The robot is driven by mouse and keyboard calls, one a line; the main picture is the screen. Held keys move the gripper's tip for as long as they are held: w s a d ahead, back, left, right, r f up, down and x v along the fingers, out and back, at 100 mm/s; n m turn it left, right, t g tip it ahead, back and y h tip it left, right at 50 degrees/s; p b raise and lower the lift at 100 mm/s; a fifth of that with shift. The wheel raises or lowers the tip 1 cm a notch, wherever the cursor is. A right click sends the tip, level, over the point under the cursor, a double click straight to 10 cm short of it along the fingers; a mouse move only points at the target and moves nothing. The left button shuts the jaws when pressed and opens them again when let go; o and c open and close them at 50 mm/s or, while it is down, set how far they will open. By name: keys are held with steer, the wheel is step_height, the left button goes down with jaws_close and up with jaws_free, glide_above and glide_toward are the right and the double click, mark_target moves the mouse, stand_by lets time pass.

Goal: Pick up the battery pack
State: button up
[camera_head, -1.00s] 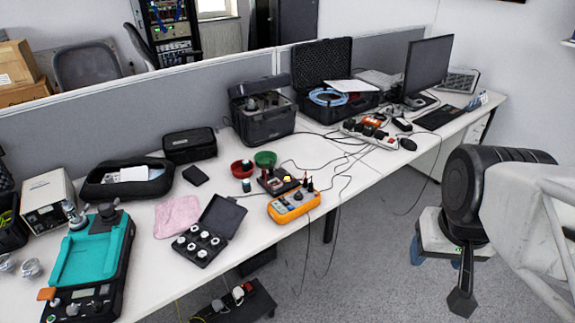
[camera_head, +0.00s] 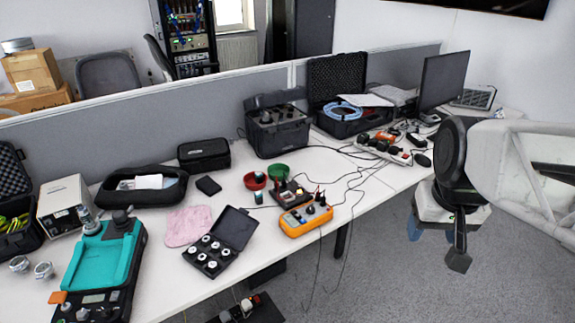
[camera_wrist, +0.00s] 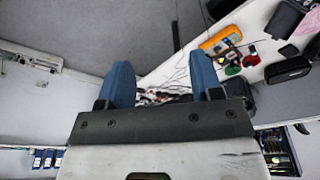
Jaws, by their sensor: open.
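A small black block (camera_head: 208,186), which looks like the battery pack, lies flat on the white table in the head view. It sits in front of the black zipped case and left of the red bowl. It also shows as a small dark shape (camera_wrist: 289,50) at the right of the wrist view. My gripper (camera_wrist: 161,65) is open and empty, its two blue fingers wide apart in the wrist view. In the head view my gripper (camera_head: 413,228) is beyond the table's front edge at the right, far from the block. My arm partly hides it there.
An orange meter (camera_head: 306,220) with loose cables lies to the right. A grey partition (camera_head: 150,117) backs the table.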

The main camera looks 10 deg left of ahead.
steer(key=w+a+n, duration=0.1)
steer(key=w+a, duration=0.3)
steer(key=w, duration=0.4)
steer(key=w+a+n, duration=0.1)
steer(key=w+a, duration=0.2)
steer(key=w, duration=0.5)
steer(key=n+g, duration=0.2)
steer(key=n, duration=0.4)
glide_above(258, 194)
steer(key=f, duration=3.1)
steer(key=shift+d, duration=0.3)
steer(key=shift+w+a+f, duration=0.1)
steer(key=shift+a+f, duration=0.3)
steer(key=shift+f, duration=1.3)
